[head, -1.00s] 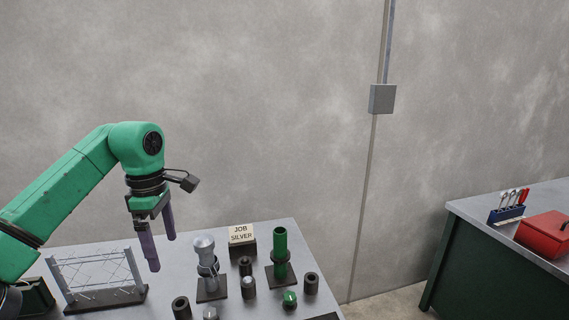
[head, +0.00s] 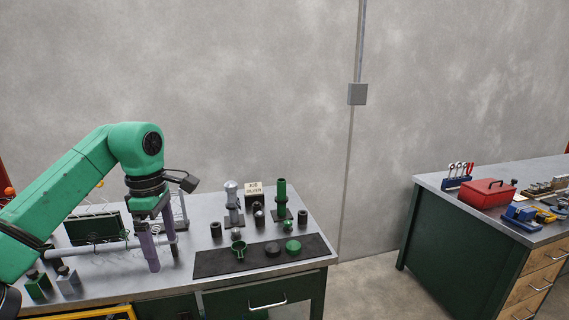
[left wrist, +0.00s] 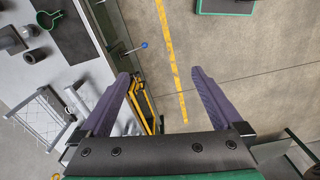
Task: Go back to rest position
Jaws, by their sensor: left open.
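My left gripper (head: 163,268) hangs from the green arm at the left of the head view, with its purple fingers pointing down. The fingers stand apart with nothing between them. In the left wrist view the same gripper (left wrist: 165,75) is open and empty, with the floor and the bench edge below it. My right gripper is in neither view.
The left workbench (head: 205,283) holds a wire rack (head: 180,210), a silver stand (head: 232,205), a green cylinder (head: 281,192), a JOB SILVER sign (head: 254,189) and a dark mat (head: 212,262). A second bench (head: 425,181) with a red box (head: 487,194) stands at the right. Floor lies between.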

